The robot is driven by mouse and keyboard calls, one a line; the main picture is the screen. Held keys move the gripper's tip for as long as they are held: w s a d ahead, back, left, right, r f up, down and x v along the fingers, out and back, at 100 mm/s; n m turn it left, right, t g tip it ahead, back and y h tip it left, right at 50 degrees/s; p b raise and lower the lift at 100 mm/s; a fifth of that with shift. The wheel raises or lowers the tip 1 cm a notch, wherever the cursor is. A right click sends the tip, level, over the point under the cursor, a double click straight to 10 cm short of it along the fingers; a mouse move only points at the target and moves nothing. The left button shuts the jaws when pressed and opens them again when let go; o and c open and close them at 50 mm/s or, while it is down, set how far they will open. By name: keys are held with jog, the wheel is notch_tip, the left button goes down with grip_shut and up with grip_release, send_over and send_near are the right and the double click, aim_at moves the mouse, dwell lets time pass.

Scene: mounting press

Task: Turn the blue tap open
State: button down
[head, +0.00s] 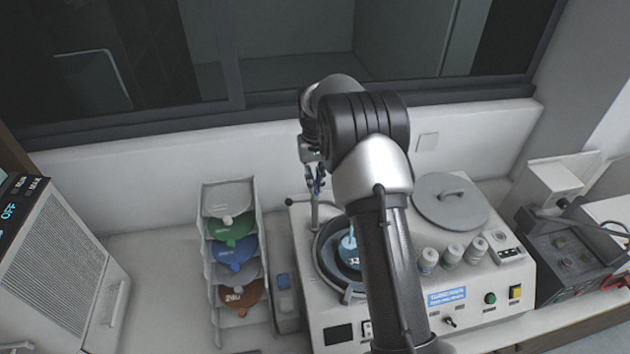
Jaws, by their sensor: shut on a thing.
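The mounting press (300,250) stands on the bench with an open round chamber (325,262) on its left. A thin metal pipe (314,212) rises at the press's back left corner, behind the chamber. My gripper (316,180) points down at the top of this pipe and is shut on a small blue part there, which looks like the blue tap. The arm comes in from the front and partly covers the press. The fingers are small and dark, and most of the tap's handle is hidden, so its angle cannot be told.
A round grey lid (450,200) lies on the press at the right, with several small capped bottles (451,255) before it. A rack of coloured discs (206,262) stands left of the press. A dark control box (560,255) is at far right. A window wall closes the back.

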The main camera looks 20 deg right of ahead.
jog(key=c, duration=1.7)
grip_release()
jog(key=shift+r, duration=0.1)
notch_tip(320, 180, up, 12)
